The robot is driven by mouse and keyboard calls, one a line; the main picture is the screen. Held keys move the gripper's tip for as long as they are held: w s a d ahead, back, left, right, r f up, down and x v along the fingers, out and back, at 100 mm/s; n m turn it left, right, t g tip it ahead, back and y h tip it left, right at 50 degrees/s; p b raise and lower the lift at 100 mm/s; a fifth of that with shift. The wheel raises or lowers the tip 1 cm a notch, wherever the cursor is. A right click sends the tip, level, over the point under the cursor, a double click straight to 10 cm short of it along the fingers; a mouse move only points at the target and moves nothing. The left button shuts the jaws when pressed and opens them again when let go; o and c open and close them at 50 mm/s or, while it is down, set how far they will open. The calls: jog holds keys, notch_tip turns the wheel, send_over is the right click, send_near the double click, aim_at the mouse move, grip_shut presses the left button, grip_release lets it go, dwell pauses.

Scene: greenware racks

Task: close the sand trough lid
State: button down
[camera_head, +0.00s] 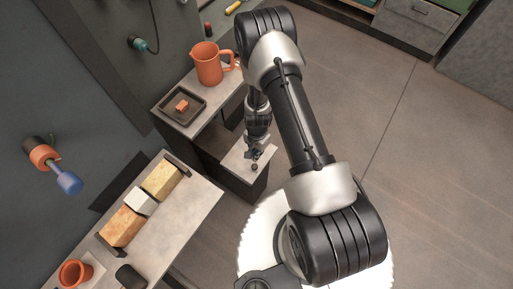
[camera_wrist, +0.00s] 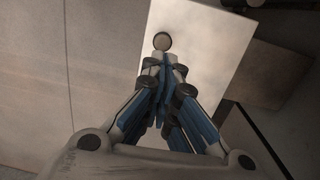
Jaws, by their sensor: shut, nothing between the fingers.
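A pale flat panel with a small round knob, which looks like the sand trough lid (camera_head: 239,162), lies low beside the counter in the head view. It also fills the upper middle of the wrist view (camera_wrist: 215,60). Its dark knob (camera_head: 254,167) shows just past my fingertips, also in the wrist view (camera_wrist: 162,41). My gripper (camera_head: 256,154) points down over the panel, shut and empty; its fingertips (camera_wrist: 162,62) meet close to the knob. I cannot tell whether they touch it. A dark area lies left of the panel; I cannot tell whether it is the trough's opening.
An orange pitcher (camera_head: 208,66) and a black tray (camera_head: 165,112) with a small orange block stand on the counter behind. A front-left counter (camera_head: 178,222) holds several blocks and an orange cup (camera_head: 75,274). Tools hang on the wall. The floor (camera_head: 440,160) at right is clear.

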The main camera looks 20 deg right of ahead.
notch_tip(320, 180, down, 5)
jog(key=shift+s+a+f+b, duration=0.1)
jog(key=shift+s+f+b, duration=0.05)
jog(key=shift+b, duration=0.65)
dwell(1.4)
notch_tip(320, 180, up, 14)
jog(key=p, duration=0.6)
jog(key=shift+w+d, duration=0.3)
jog(key=shift+d, duration=0.05)
